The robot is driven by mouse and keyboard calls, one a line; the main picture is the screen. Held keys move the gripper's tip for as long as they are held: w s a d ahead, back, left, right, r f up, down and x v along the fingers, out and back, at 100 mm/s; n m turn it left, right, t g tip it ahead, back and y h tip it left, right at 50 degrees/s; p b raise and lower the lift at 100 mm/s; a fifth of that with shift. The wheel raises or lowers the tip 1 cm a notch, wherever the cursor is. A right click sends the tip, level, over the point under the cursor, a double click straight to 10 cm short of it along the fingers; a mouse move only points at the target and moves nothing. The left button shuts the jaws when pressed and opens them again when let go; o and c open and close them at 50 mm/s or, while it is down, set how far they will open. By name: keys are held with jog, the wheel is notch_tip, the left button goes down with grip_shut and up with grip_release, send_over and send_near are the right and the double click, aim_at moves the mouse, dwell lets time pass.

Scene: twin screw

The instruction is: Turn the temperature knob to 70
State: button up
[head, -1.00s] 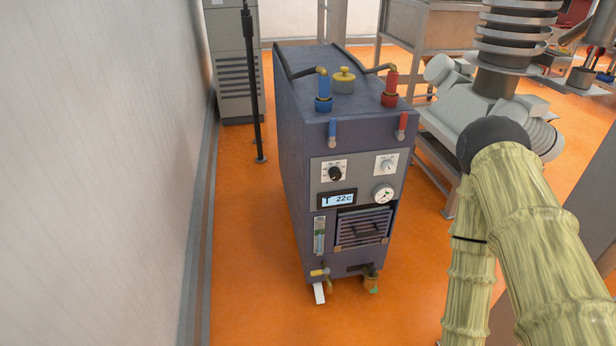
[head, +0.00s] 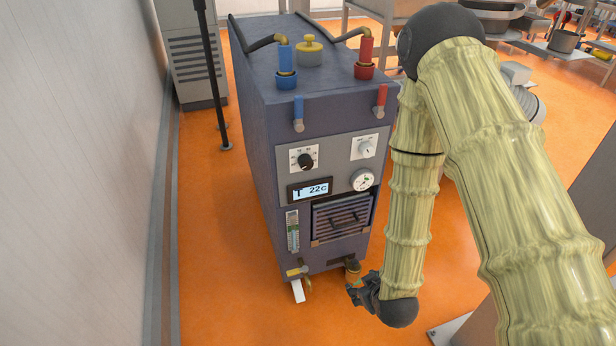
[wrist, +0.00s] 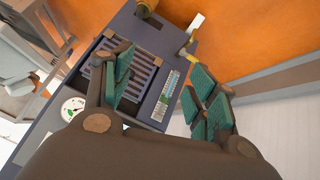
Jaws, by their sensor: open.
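The dark blue machine (head: 262,130) stands upright on the floor. Its grey front panel has a black knob (head: 305,161) on a white dial plate at left and a pale knob (head: 366,149) at right. Which is the temperature knob I cannot read. The display (head: 311,191) below the black knob reads 22c. My gripper (head: 359,290) is low at the machine's front right corner, below the panel and apart from both knobs. In the wrist view my gripper (wrist: 165,92) is open and empty, facing the lower front. Both knobs are hidden there.
A round gauge (head: 362,180), a vent grille (head: 342,217) and a level strip (head: 293,231) sit on the front. Brass taps (head: 297,271) stick out low. A white wall (head: 80,150) runs along the left. Orange floor is clear left of the machine.

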jog(key=w+a+r+n+t+b, duration=0.2)
jog(key=w+a, duration=0.1)
jog(key=w, duration=0.3)
jog(key=n+t+y+b, duration=0.4)
jog(key=n+t+b, duration=0.2)
jog(key=n+t, duration=0.1)
send_near(307, 166)
jog(key=x, duration=0.9)
jog(key=shift+w, duration=0.45)
jog(key=c, duration=1)
